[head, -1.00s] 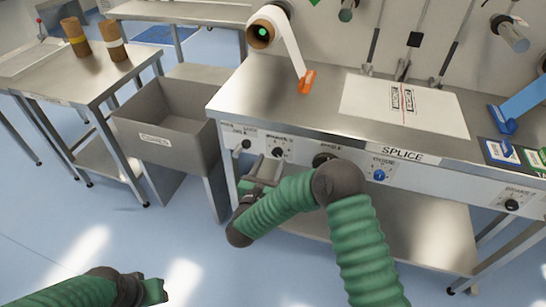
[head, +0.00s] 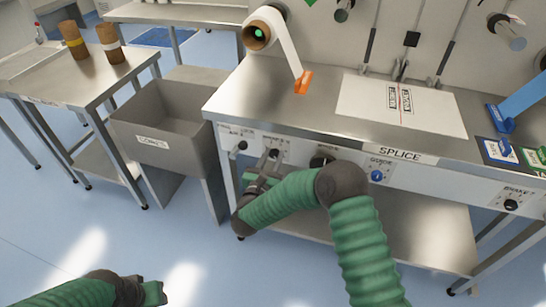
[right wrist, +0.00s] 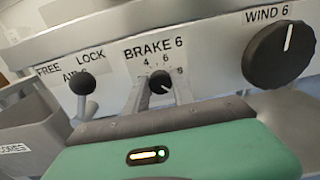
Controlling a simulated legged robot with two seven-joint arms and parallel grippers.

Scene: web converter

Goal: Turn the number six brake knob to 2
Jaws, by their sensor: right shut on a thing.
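The Brake 6 knob (right wrist: 160,88) is a small black dial on the white front panel, under its "BRAKE 6" label. The figures 4 and 6 show above it; its pointer setting is too small to read surely. My right gripper (right wrist: 160,90) has one finger on each side of the knob and is shut on it. In the head view this gripper (head: 270,158) reaches up to the panel from below, and its fingers partly cover the knob. My left gripper (head: 150,293) is at the bottom left, away from the panel; its fingers cannot be made out.
The Air 6 lever (right wrist: 83,84) is left of the knob, and the large Wind 6 knob (right wrist: 279,54) is right. A blue Guide knob (head: 377,176) and another Brake knob (head: 511,204) are farther right. A grey cores bin (head: 153,142) stands left of the splice table (head: 235,98).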

